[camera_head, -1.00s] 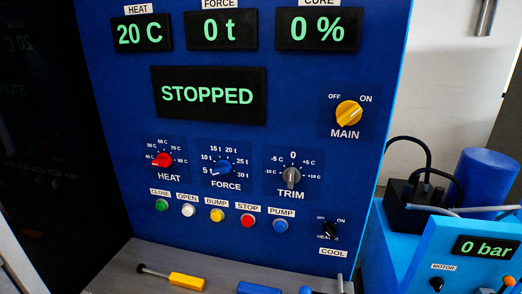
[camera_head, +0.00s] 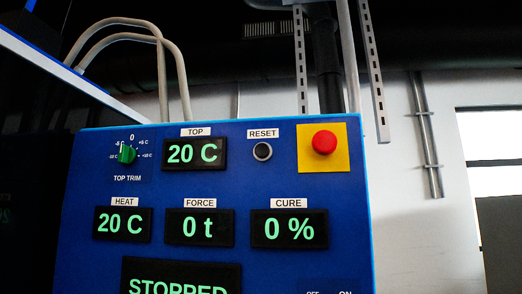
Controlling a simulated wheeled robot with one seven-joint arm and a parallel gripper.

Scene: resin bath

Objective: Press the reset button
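The reset button (camera_head: 262,151) is a small round black button with a pale ring, under a white RESET label (camera_head: 263,133). It sits near the top of the blue control panel (camera_head: 90,270), between the TOP display and the red mushroom button. My gripper is not in view. Nothing covers the reset button.
A red mushroom button (camera_head: 324,143) on a yellow plate (camera_head: 338,162) is just right of it. The TOP display (camera_head: 194,154) reads 20 C, with a green TOP TRIM knob (camera_head: 127,154) further left. HEAT, FORCE and CURE displays (camera_head: 290,229) and a partly cut STOPPED display (camera_head: 180,280) are below.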

